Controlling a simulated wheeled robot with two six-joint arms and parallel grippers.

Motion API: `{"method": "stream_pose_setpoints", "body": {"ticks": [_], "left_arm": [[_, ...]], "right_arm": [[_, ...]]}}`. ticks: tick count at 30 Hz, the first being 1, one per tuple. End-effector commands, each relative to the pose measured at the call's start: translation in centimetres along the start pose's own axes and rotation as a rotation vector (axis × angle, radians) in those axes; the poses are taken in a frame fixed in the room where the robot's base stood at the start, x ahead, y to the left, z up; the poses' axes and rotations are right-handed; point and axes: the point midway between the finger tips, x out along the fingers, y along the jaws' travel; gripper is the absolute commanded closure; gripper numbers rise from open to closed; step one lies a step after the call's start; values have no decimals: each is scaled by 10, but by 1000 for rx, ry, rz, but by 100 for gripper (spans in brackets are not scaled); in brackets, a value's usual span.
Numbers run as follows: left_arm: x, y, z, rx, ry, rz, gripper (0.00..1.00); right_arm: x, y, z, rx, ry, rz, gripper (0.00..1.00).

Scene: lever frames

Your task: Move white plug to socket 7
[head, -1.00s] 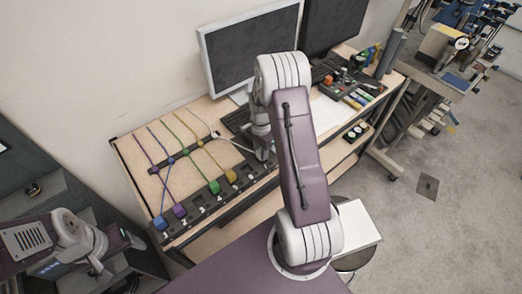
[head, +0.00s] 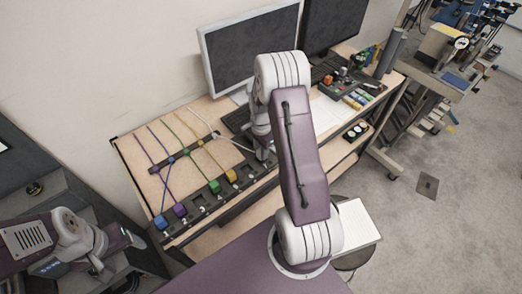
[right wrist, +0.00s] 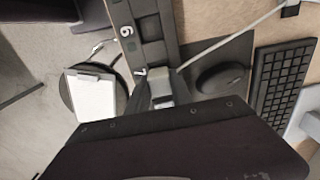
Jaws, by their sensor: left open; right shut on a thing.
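My right gripper (right wrist: 160,90) is shut on the white plug (right wrist: 161,84), at the end of the socket strip in the right wrist view. A pale cable (right wrist: 232,40) runs from the plug to the upper right. In the head view, my right gripper (head: 264,153) is over the right part of the socket strip (head: 200,199), and the arm hides the plug and the sockets there. I cannot tell whether the plug is seated. A socket marked 6 (right wrist: 126,31) shows beside the gripper. My left gripper (head: 100,268) is open and empty at the lower left, away from the table.
Blue (head: 160,222), purple (head: 180,210), green (head: 214,187) and orange (head: 231,175) plugs sit along the strip with their cables behind. A keyboard (right wrist: 283,80) and a dark mouse (right wrist: 221,78) lie near the right gripper. A monitor (head: 250,45) stands behind.

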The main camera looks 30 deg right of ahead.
Motion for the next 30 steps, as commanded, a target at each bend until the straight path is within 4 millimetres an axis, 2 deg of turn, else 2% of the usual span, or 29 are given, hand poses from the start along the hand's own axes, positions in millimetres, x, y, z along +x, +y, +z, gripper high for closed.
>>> {"method": "stream_pose_setpoints", "body": {"ticks": [30], "left_arm": [[4, 0, 0, 0, 0, 0, 30]], "right_arm": [[7, 0, 0, 0, 0, 0, 100]]}}
